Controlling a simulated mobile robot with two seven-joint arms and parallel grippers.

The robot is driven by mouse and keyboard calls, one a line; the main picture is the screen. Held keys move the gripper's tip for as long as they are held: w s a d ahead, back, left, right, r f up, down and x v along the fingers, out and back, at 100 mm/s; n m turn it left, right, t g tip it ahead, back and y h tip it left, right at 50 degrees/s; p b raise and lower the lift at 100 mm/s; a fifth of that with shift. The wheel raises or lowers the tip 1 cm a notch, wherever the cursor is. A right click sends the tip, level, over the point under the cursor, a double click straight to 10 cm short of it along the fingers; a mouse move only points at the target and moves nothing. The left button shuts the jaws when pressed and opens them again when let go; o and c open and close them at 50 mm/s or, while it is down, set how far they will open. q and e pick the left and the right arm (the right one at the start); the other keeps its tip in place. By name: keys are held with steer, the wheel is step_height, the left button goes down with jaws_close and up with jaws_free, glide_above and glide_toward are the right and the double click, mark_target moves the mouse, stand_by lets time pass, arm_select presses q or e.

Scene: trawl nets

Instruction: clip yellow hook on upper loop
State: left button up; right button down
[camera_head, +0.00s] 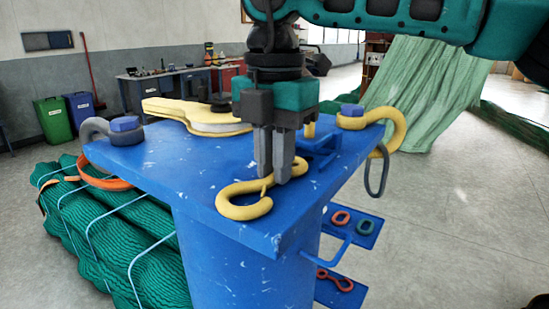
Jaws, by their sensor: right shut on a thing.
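A yellow S-shaped hook (243,212) is at the front edge of the blue bollard top (190,165). My right gripper (272,176) reaches down from above and is shut on this hook, with its fingers hiding part of the shank. Whether the hook touches the plate is unclear. A second yellow hook (396,122) is bolted at the right corner, with a dark grey oval loop (376,172) hanging at its lower end. An orange loop (98,173) hangs at the left edge. Which loop is the upper one, I cannot tell. My left gripper is not in view.
A flat yellow piece (190,112) lies at the back of the plate. A grey hook (92,130) is bolted at the left corner. A blue side plate (352,227) holds small rings. Green net (110,240) lies at left. Floor at right is clear.

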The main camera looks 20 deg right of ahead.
steer(key=c, duration=1.1)
jaws_free()
steer(key=shift+f, duration=0.1)
step_height(320, 180, up, 13)
steer(key=shift+s+f+p, duration=0.15)
steer(key=shift+f+p, duration=0.05)
steer(key=shift+p, duration=0.1)
